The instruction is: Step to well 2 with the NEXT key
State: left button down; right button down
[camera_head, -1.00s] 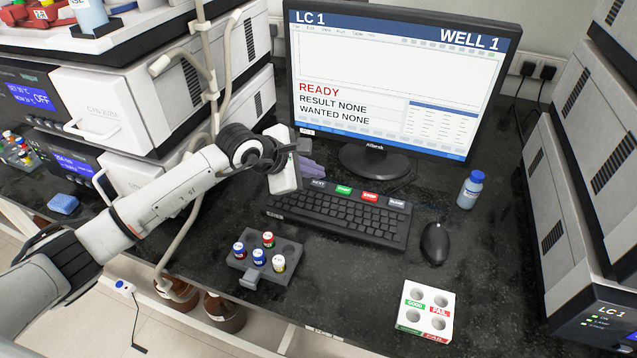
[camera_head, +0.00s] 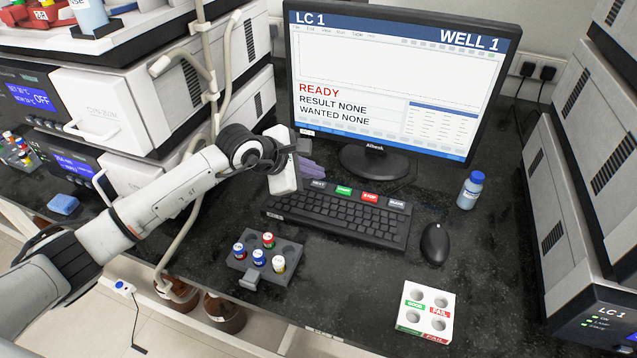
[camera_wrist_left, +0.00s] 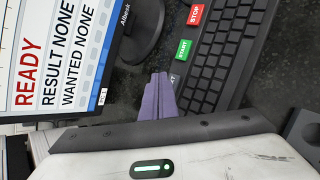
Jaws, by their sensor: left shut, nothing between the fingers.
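The monitor (camera_head: 390,75) reads LC 1, WELL 1, READY, RESULT NONE and WANTED NONE. The dark NEXT key (camera_head: 318,184) is at the left end of the key row along the keyboard's (camera_head: 340,215) far edge. In the left wrist view the NEXT key (camera_wrist_left: 173,78) is partly hidden, with only the end of its label showing. My left gripper (camera_head: 312,167) has purple fingers, which also show in the left wrist view (camera_wrist_left: 158,97). They are shut and empty, close beside the NEXT key; I cannot tell whether they touch it. My right gripper is not in view.
The green START key (camera_head: 343,190), red STOP key (camera_head: 370,197) and another dark key (camera_head: 397,203) continue the row. A vial rack (camera_head: 264,262), a mouse (camera_head: 435,243), a blue-capped bottle (camera_head: 470,190) and a GOOD/FAIL block (camera_head: 426,310) stand around the keyboard.

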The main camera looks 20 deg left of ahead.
pick_arm(q)
jog(key=shift+f, duration=0.1)
dwell(0.5)
jog(key=shift+f+b, duration=0.35)
jog(key=shift+b, duration=0.15)
jog(key=shift+f+b, duration=0.4)
jog(key=shift+b, duration=0.05)
dwell(0.4)
jog(key=shift+r, duration=0.15)
jog(key=shift+r+p, duration=0.45)
jog(key=shift+r, duration=0.25)
jog(key=shift+r, duration=0.1)
notch_tip(320, 180, up, 5)
jog(key=p, duration=0.2)
jog(key=shift+p, duration=0.4)
dwell(1.7)
